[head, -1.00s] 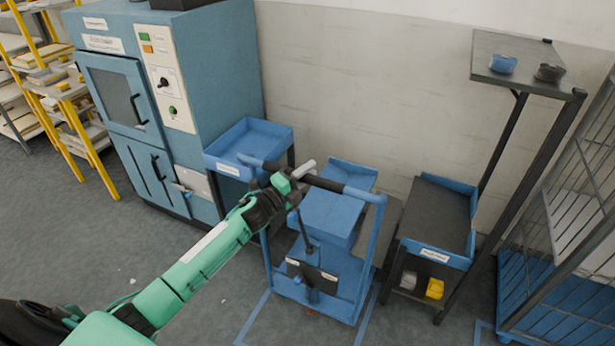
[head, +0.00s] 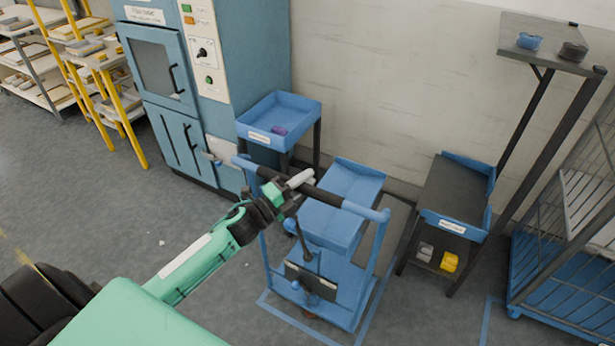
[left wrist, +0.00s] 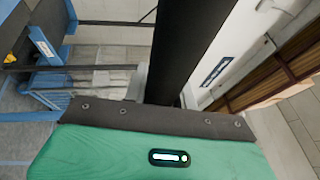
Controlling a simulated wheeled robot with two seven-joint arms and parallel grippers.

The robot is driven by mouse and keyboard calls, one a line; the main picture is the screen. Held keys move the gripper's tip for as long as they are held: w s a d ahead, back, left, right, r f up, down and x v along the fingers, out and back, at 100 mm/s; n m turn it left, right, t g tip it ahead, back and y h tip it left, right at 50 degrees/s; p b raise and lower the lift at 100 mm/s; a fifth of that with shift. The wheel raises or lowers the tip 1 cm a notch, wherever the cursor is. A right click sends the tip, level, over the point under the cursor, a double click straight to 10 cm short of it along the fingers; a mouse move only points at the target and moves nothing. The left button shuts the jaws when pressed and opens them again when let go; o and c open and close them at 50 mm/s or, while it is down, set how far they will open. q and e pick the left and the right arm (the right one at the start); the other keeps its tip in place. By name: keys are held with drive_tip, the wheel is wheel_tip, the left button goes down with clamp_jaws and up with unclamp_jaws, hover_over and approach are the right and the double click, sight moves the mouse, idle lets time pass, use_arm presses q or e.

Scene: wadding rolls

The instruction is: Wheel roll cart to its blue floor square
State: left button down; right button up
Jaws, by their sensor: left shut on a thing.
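The blue roll cart (head: 335,292) stands in front of the wall, with a blue tray on top and a dark push bar with blue ends. My left gripper (head: 296,186) is shut on the cart's push bar (head: 325,197). In the left wrist view the dark bar (left wrist: 195,50) runs close past the gripper. The blue floor square (head: 275,311) shows as taped lines around the cart's base; its far side is hidden behind the cart. My right gripper does not show.
A blue machine cabinet (head: 183,145) and a blue tray stand (head: 285,115) are at the left of the cart. A dark-topped stand (head: 452,190) and a wire cage cart (head: 565,255) are at the right. Open grey floor lies at the left front.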

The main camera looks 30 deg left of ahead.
use_arm(q)
drive_tip(key=c, duration=1.1)
unclamp_jaws()
drive_tip(key=shift+w, duration=0.1)
drive_tip(key=shift+s+a+f, duration=0.1)
drive_tip(key=shift+s+f, duration=0.05)
drive_tip(key=shift+s, duration=0.15)
drive_tip(key=shift+b+v, duration=2.05)
drive_tip(key=shift+v, duration=4.55)
